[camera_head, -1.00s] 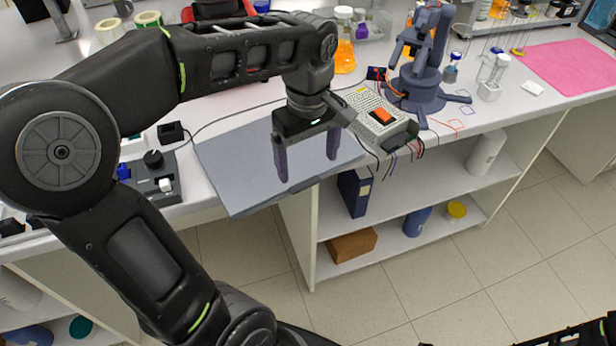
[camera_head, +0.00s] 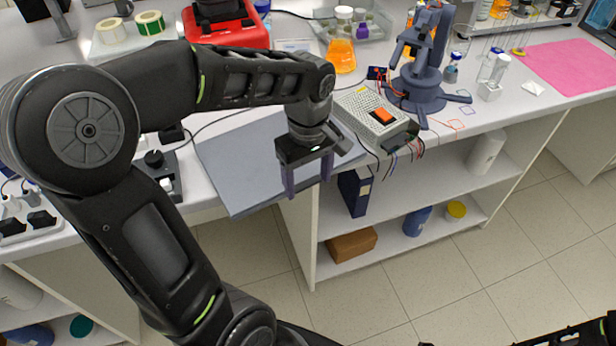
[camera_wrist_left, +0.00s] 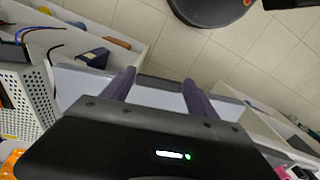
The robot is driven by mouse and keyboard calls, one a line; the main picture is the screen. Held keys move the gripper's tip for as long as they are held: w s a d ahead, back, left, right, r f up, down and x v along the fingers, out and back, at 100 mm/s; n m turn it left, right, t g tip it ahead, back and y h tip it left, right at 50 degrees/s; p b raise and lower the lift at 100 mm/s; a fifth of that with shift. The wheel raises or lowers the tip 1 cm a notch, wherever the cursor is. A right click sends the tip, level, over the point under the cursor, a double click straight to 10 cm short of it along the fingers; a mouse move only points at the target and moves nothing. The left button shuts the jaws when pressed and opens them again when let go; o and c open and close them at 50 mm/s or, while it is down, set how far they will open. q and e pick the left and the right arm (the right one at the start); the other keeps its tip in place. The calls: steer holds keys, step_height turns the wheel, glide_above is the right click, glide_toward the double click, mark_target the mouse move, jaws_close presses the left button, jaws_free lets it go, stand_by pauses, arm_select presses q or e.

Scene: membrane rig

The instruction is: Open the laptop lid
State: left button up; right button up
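The laptop (camera_head: 240,165) is a flat, closed grey-blue slab lying on the white bench, its front edge reaching the bench's front edge. It also shows in the left wrist view (camera_wrist_left: 155,95) behind the fingers. My left gripper (camera_head: 308,187) is over the laptop's front right part, fingers pointing down by the front edge. I cannot tell whether the fingertips touch the lid. My arm and wrist hide the laptop's back right part. My right gripper is not in view.
A grey power unit (camera_head: 372,118) with an orange switch and loose wires stands right of the laptop. A small blue-grey robot arm (camera_head: 420,80) is beyond it. A control box (camera_head: 157,165) with a knob stands left. Open shelves (camera_head: 400,235) are below the bench.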

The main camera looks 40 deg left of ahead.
arm_select(q)
jaws_close()
stand_by(0.5)
steer(key=shift+r, duration=0.15)
